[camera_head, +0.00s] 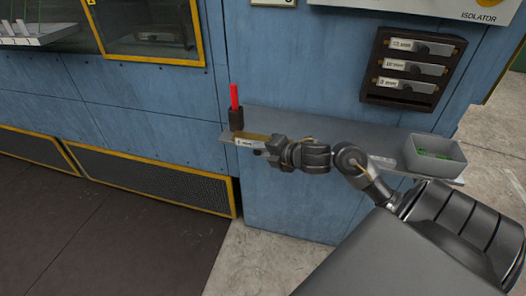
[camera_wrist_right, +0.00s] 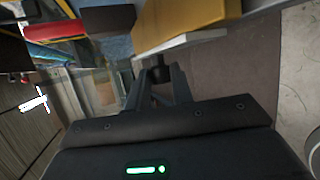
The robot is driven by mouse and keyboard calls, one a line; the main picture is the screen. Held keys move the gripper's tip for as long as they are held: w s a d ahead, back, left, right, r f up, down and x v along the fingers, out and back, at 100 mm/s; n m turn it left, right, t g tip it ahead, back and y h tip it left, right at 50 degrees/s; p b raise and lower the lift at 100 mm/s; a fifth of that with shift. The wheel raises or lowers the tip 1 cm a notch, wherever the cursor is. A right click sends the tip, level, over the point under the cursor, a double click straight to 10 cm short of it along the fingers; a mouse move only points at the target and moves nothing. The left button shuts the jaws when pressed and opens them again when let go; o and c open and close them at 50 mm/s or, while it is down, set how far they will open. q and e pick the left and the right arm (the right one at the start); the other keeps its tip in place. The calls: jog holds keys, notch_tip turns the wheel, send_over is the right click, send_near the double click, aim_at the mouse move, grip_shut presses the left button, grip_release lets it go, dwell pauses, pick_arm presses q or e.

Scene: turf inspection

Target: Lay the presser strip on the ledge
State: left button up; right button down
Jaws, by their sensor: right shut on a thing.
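The presser strip (camera_head: 247,143) is a thin pale strip with a small label and a dark knob, at the front edge near the left end of the grey ledge (camera_head: 340,140). My right gripper (camera_head: 266,150) is shut on its dark knob; the knob (camera_wrist_right: 158,72) and pale strip (camera_wrist_right: 182,44) also show in the wrist view. A tan block (camera_wrist_right: 185,18) lies close beyond the strip there. I cannot tell whether the strip rests on the ledge or is held just off it. My left gripper is not in view.
A red stick stands in a dark holder (camera_head: 236,119) at the ledge's left end. A grey bin (camera_head: 434,155) with green bits sits at the right end. A dark rack (camera_head: 412,68) with three labelled, knobbed strips hangs on the blue wall above.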

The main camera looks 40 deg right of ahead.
jog(key=shift+f, duration=0.15)
dwell(0.6)
jog(key=c, duration=1.1)
grip_release()
jog(key=shift+c, duration=0.2)
jog(key=shift+f, duration=0.1)
jog(key=v, duration=1.1)
jog(key=shift+b, duration=0.3)
